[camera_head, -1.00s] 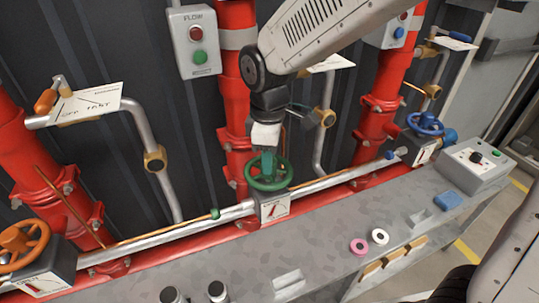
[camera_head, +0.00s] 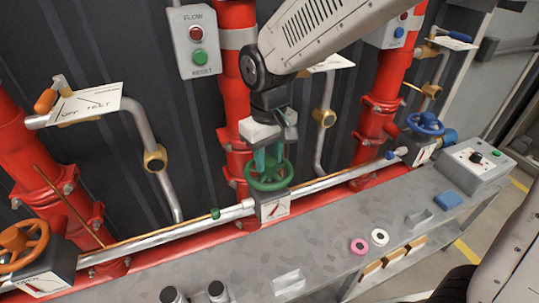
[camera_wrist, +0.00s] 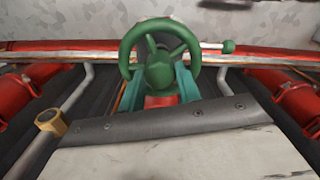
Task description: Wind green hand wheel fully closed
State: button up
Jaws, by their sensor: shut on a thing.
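The green hand wheel (camera_head: 286,178) sits on a grey box with a white dial plate (camera_head: 276,208) and a red pointer, on the silver pipe in the middle. My gripper (camera_head: 267,163) comes down on it from above, with its teal fingers at the wheel. In the wrist view, the green hand wheel (camera_wrist: 127,45) fills the top middle, its hub and a spoke facing me. The fingers of my gripper (camera_wrist: 157,88) lie on both sides of the hub, shut on the wheel. The exact finger contact is partly hidden.
An orange hand wheel (camera_head: 22,238) is at the left and a blue one (camera_head: 425,123) at the right. Red vertical pipes stand behind. The grey bench (camera_head: 230,262) in front carries a pink ring (camera_head: 359,246), a white ring (camera_head: 379,237) and a control box (camera_head: 478,160).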

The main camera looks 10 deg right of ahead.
dwell(0.3)
jog(key=m, duration=0.4)
jog(key=shift+r+m, duration=0.1)
jog(key=shift+m, duration=0.2)
jog(key=m, duration=0.3)
jog(key=shift+m, duration=0.3)
jog(key=shift+w, duration=0.1)
jog(key=m, duration=0.3)
jog(key=shift+a, duration=0.1)
jog(key=m, duration=0.5)
